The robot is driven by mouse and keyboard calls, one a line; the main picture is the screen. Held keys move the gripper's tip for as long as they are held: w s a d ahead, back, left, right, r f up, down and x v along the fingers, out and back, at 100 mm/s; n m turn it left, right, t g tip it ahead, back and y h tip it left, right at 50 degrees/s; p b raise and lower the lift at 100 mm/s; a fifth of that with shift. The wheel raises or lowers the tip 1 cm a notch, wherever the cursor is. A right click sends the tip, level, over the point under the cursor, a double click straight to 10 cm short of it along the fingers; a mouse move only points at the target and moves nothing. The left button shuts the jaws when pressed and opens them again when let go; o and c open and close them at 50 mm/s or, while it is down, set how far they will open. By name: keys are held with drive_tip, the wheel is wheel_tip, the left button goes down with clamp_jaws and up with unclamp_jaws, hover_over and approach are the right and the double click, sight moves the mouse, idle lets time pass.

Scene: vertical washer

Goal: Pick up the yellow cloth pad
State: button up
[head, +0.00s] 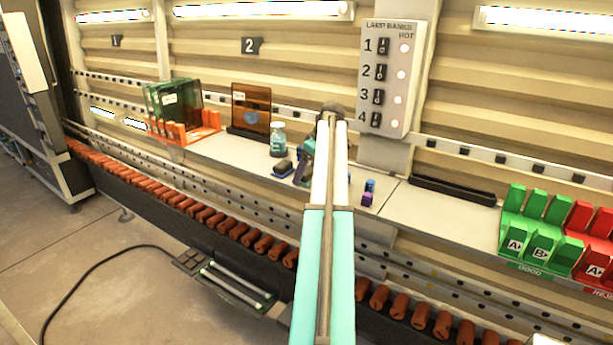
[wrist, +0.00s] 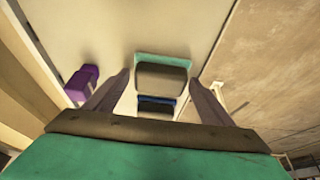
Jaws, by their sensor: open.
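No plainly yellow pad can be made out. In the wrist view a dark grey block-like pad with a teal edge (wrist: 161,77) lies on the pale shelf between the fingers. A second dark piece with a blue edge (wrist: 156,105) lies just below it in the picture. My gripper (wrist: 158,80) is open and empty, one finger on each side of the teal-edged piece; I cannot tell its height above it. In the head view my gripper (head: 303,162) is over the shelf, partly hidden by my arm, beside a dark block (head: 283,168).
A purple item (wrist: 82,84) sits left of the fingers in the wrist view. In the head view a small bottle (head: 278,138) stands left of my gripper. The lamp switch panel (head: 390,80) is behind. Green racks (head: 540,225) stand at right; brown rollers (head: 205,210) run along the front.

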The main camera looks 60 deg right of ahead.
sight(307, 170)
idle(0.3)
drive_tip(key=c, duration=0.9)
drive_tip(key=shift+r, duration=0.1)
drive_tip(key=shift+r+b, duration=1.2)
drive_tip(key=shift+r, duration=0.45)
drive_tip(key=shift+s+a+r+b, duration=0.25)
drive_tip(key=shift+s+a+b, duration=0.6)
drive_tip(key=shift+s+a, duration=1)
drive_tip(key=shift+s+a+r+b, duration=0.25)
drive_tip(key=shift+s+a+b, duration=0.8)
drive_tip(key=shift+a, duration=1.45)
drive_tip(key=shift+s+a+r+b, duration=0.25)
drive_tip(key=shift+s+a+b, duration=0.4)
drive_tip(key=shift+s+a, duration=1.3)
drive_tip(key=shift+w+a, duration=0.2)
